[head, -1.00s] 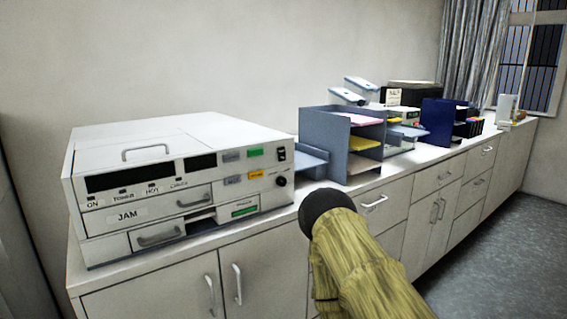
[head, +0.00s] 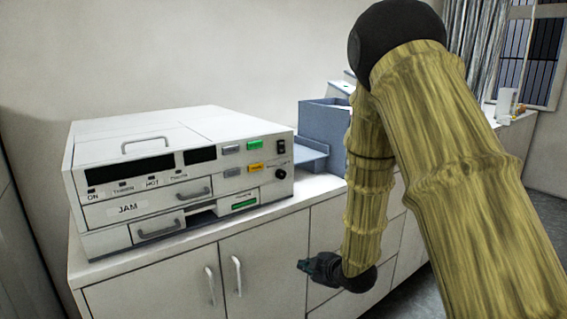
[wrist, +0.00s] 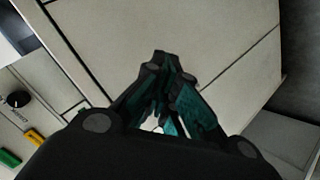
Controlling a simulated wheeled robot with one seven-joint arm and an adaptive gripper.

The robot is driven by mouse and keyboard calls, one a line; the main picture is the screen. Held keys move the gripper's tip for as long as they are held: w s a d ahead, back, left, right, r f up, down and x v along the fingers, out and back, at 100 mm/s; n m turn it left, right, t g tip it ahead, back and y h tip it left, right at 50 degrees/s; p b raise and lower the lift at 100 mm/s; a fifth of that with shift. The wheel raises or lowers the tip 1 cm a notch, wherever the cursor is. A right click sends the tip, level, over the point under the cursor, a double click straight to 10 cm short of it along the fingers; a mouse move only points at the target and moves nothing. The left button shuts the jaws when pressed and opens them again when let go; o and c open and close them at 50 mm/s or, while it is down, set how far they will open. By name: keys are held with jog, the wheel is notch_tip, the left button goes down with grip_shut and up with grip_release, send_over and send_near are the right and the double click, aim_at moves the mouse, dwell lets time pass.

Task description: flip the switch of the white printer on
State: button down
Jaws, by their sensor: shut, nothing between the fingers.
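The white printer (head: 225,125) stands on the cabinet top at the left in the head view. Its small black rocker switch (head: 281,146) is at the upper right of the front panel, above a round black knob (head: 280,173). The switch's position is too small to tell. My gripper (head: 303,265) is shut and empty, low in front of the cabinet doors, below and right of the switch and apart from the printer. In the wrist view my gripper (wrist: 160,60) points at pale cabinet surfaces. The knob (wrist: 18,99) shows at the left there; the switch is out of that view.
The white cabinet (head: 262,268) runs along the wall under the printer. A blue-grey organizer (head: 322,122) stands right of the printer, partly hidden by my arm. Green (head: 254,145) and orange (head: 256,167) buttons sit left of the switch. Space in front of the printer is open.

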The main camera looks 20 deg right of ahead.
aim_at(281, 147)
jog(key=w+d+r+n+t+y, duration=0.1)
jog(key=w+r+n, duration=0.1)
jog(key=r, duration=0.8)
jog(key=w+d+r+n+t+y, duration=0.1)
jog(key=r+n, duration=0.3)
jog(key=r, duration=0.6)
jog(key=w+r+n+t, duration=0.2)
jog(key=w+r+n, duration=0.1)
jog(key=r, duration=0.7)
jog(key=shift+w+d+r+y, duration=0.15)
jog(key=shift+d+r+y, duration=0.2)
jog(key=shift+d+y, duration=0.05)
jog(key=shift+w, duration=0.1)
jog(key=p+x, duration=0.3)
jog(key=x, duration=1)
jog(key=shift+w+a+p, duration=0.15)
jog(key=shift+w+p, duration=0.15)
jog(key=shift+w, duration=0.1)
